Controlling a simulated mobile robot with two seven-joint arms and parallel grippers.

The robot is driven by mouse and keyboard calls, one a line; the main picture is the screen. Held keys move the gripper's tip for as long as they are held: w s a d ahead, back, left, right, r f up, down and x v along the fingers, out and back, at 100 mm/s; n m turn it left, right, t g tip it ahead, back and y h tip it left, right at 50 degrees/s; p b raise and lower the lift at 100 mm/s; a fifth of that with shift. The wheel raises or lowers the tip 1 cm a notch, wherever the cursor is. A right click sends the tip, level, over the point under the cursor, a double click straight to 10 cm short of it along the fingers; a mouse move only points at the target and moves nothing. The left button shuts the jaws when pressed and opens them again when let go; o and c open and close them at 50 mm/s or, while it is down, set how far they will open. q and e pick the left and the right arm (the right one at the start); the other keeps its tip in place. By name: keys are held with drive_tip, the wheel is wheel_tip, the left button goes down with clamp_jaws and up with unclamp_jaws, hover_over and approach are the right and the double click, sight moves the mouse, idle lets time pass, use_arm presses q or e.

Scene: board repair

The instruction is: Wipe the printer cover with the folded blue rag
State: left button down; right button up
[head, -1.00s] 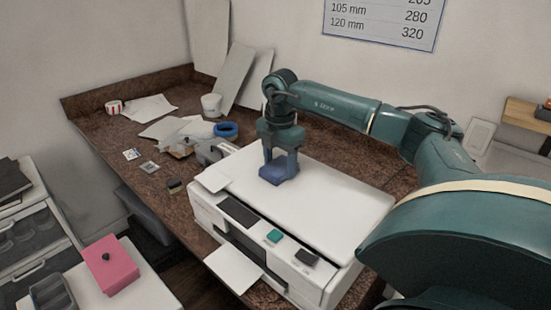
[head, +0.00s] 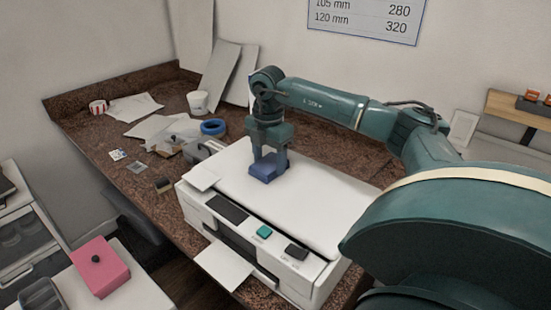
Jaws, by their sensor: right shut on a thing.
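The white printer (head: 310,200) stands on the brown speckled counter, with its flat cover on top. The folded blue rag (head: 264,172) lies against the cover near its back left part. My right gripper (head: 269,158) points down from above and is shut on the rag. The gripper's fingers hide part of the rag. My left gripper is not in view.
A roll of blue tape (head: 213,127), a white cup (head: 198,102) and papers (head: 134,107) lie on the counter (head: 85,130) behind the printer. A pink box (head: 100,267) stands at lower left. A paper sheet (head: 222,265) sticks out of the printer's front.

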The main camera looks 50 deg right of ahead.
drive_tip(key=shift+w+a, duration=0.15)
drive_tip(key=shift+w, duration=1)
drive_tip(key=shift+w+a, duration=0.1)
drive_tip(key=shift+w, duration=1.05)
drive_tip(key=shift+r, duration=2.95)
wheel_tip(320, 180, up, 3)
drive_tip(key=shift+f, duration=0.2)
